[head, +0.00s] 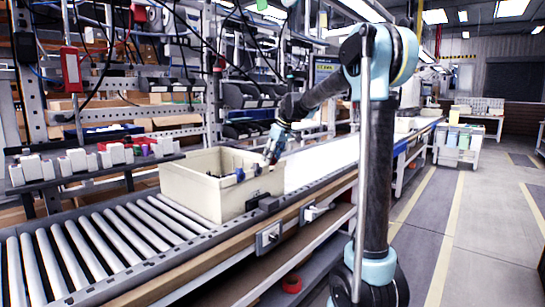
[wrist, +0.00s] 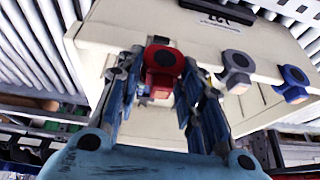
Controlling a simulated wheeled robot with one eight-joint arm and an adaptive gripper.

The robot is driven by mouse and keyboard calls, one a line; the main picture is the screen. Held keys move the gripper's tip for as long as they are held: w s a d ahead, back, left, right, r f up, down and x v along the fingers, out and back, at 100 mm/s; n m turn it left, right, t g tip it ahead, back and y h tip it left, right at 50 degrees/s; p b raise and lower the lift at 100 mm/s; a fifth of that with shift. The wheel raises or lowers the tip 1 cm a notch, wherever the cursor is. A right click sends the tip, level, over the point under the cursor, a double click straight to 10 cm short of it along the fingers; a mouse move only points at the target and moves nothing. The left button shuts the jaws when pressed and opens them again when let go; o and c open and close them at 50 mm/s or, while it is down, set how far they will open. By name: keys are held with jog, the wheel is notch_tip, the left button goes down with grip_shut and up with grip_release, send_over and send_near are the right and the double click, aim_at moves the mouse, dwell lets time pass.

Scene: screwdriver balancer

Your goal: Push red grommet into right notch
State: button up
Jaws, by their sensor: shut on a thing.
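In the wrist view a red grommet (wrist: 163,63) with a dark round face sits between the two fingers of my gripper (wrist: 163,72), which is shut on it. The grommet is at the wall of the beige crate (wrist: 105,42); I cannot tell how deep it sits in the notch. A grey grommet (wrist: 238,64) and a blue grommet (wrist: 292,78) stand along the same wall to the right. In the head view the beige crate (head: 190,190) sits on the conveyor, and my gripper (head: 272,155) reaches down at its right-hand wall. The grommet in the fingers is too small to make out there.
The roller conveyor (head: 85,250) runs left of the crate, with a white belt (head: 320,160) beyond it. A rack with white and coloured blocks (head: 90,160) stands behind on the left. A small control box (head: 268,238) is on the conveyor's front side.

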jog(key=shift+s+a+f, duration=0.25)
jog(key=shift+s+f, duration=0.1)
jog(key=shift+w+f, duration=0.1)
jog(key=shift+w, duration=0.05)
jog(key=shift+o, duration=0.5)
jog(key=shift+f, duration=0.1)
jog(key=shift+o, duration=0.7)
jog(key=shift+w+f, duration=0.15)
jog(key=shift+w+f+n+g+y, duration=0.2)
jog(key=shift+w+n+g+y, duration=0.15)
jog(key=shift+g+y, duration=0.55)
jog(key=shift+c, duration=0.3)
jog(key=shift+d, duration=0.1)
jog(key=shift+c, duration=0.4)
jog(key=shift+w+d, duration=0.15)
jog(key=shift+s+r+g+y, duration=0.15)
jog(key=shift+s+g+y, duration=0.15)
jog(key=shift+g+y, duration=0.45)
